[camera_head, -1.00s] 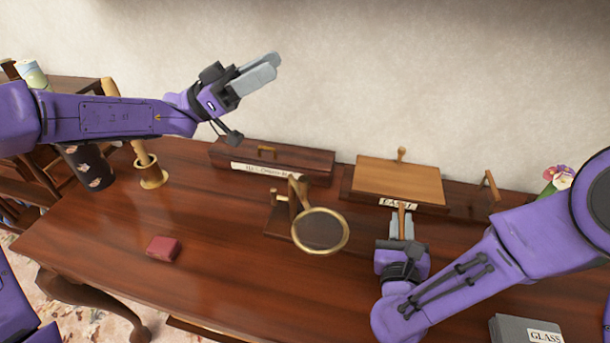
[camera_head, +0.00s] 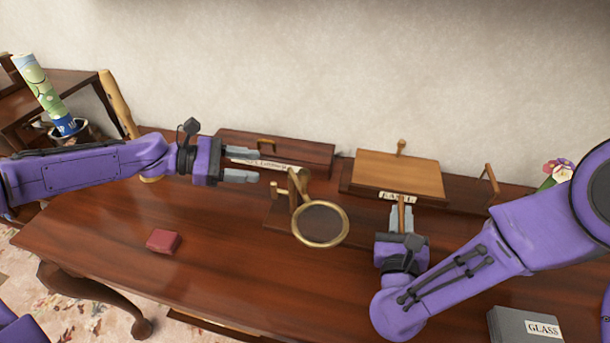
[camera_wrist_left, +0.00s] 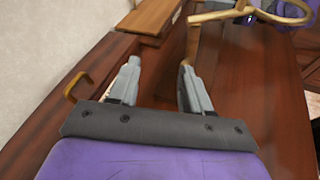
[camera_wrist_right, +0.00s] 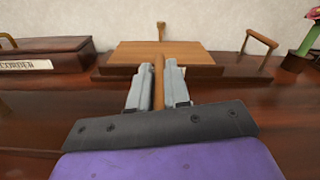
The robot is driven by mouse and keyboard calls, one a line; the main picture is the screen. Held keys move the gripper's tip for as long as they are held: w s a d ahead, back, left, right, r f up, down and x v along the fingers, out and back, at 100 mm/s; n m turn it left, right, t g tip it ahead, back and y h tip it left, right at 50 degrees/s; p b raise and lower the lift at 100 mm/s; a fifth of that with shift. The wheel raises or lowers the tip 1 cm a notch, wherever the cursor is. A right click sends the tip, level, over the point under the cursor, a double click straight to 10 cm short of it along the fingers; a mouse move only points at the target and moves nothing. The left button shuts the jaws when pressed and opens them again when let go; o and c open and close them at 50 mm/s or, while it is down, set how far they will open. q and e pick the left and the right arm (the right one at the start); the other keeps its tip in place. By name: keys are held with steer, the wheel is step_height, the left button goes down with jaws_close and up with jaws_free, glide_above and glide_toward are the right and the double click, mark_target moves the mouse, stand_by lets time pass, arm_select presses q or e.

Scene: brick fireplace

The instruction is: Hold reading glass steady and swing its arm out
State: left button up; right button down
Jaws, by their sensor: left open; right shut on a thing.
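The reading glass (camera_head: 346,224) is a brass ring with a dark-looking lens on a wooden post and base (camera_head: 278,213), mid-table; its ring also shows in the left wrist view (camera_wrist_left: 225,15). My left gripper (camera_head: 252,165) is open and level, with its fingertips just left of the wooden post, apart from it; in the left wrist view the fingers (camera_wrist_left: 160,72) have nothing between them. My right gripper (camera_head: 402,213) is shut on an upright wooden rod (camera_wrist_right: 158,75), right of the ring and in front of the easel board. The rod's lower end is hidden.
A sloped wooden easel board (camera_head: 400,173) and a long labelled box (camera_head: 300,155) with a brass handle stand along the back. A small red box (camera_head: 163,241) lies front left. A grey box marked GLASS (camera_head: 525,327) is front right. The front middle of the table is clear.

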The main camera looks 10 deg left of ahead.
mark_target(305, 177)
arm_select(q)
steer(key=s+d+r+m+g+h, duration=0.1)
steer(key=s+d+r+g+h, duration=0.2)
steer(key=s+r+g+h, duration=0.25)
steer(key=shift+t+y, duration=0.25)
steer(key=shift+y, duration=0.2)
steer(key=d, duration=1.1)
steer(key=shift+s+d, duration=0.2)
steer(key=shift+d, duration=0.2)
jaws_close()
